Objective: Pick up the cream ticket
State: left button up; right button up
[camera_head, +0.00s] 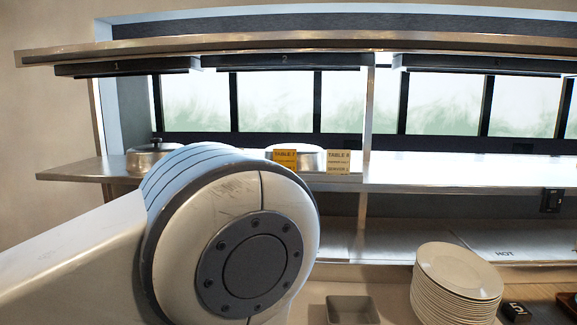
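The cream ticket (338,162) stands upright at the front edge of the middle steel shelf, with dark print that seems to begin with "TABLE". An orange-yellow ticket (285,159) is to its left, with a gap between them. The left arm comes in from the left, and its large round joint fills the lower left, below and left of the tickets. The left gripper is out of view. The right arm and its gripper do not show.
Domed metal lids (150,154) sit on the middle shelf (440,173), one partly behind the tickets (312,152). Numbered dark rails (285,61) hang under the top shelf. Below are stacked plates (458,280), a square grey container (352,310) and a black number block (516,310).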

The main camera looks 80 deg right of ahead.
aim_at(338, 161)
jog(key=i, duration=0.5)
jog(key=z, duration=3.85)
jog(key=i, duration=0.5)
jog(key=u, duration=0.05)
